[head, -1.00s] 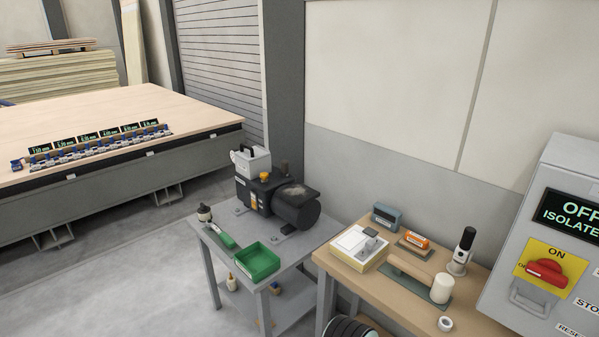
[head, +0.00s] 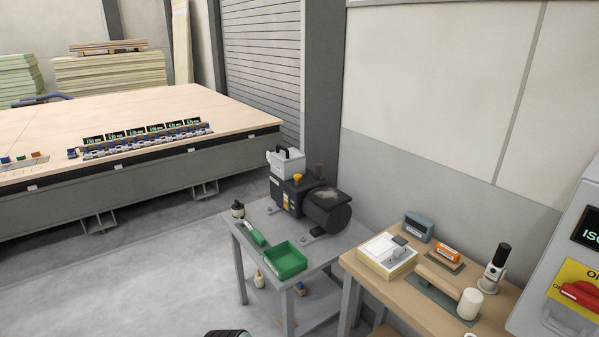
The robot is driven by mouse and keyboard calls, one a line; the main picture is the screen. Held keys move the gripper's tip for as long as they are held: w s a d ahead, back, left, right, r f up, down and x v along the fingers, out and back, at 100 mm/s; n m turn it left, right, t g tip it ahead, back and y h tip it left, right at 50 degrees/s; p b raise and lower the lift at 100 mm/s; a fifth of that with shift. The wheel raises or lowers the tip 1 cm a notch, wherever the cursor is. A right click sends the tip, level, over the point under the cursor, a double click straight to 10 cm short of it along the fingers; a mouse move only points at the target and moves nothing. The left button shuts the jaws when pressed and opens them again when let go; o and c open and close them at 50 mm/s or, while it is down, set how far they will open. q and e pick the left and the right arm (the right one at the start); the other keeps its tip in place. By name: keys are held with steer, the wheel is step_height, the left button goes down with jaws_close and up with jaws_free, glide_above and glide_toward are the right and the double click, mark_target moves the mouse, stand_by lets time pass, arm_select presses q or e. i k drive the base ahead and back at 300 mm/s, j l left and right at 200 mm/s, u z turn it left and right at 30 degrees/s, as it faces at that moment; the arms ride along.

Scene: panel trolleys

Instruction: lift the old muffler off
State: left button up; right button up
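A dark pump (head: 289,194) with a black motor cylinder (head: 328,212) stands on a small grey metal table in the middle of the head view. An orange-yellow cap (head: 297,178) sits on top of the pump. A light box with a black handle (head: 287,161) is behind it.
The grey table (head: 257,214) also bears a green tray (head: 287,261), a green-handled tool (head: 252,233) and a small bottle (head: 237,209). A wooden bench (head: 408,288) with several tools stands right. A control cabinet (head: 545,299) edges in. Floor (head: 150,290) is clear at left.

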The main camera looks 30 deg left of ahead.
mark_target(318, 167)
steer(key=u, duration=0.85)
steer(key=i+j+z, duration=0.1)
steer(key=i+j, duration=0.3)
steer(key=j, duration=0.2)
steer(key=i+j+z, duration=0.15)
steer(key=j, duration=0.2)
steer(key=i+j, duration=0.25)
steer(key=i+j+z, duration=0.15)
steer(key=j, duration=0.25)
steer(key=i+j+z, duration=0.1)
steer(key=j, duration=0.25)
steer(key=i+j, duration=0.25)
steer(key=j, duration=0.15)
steer(key=l+z, duration=0.05)
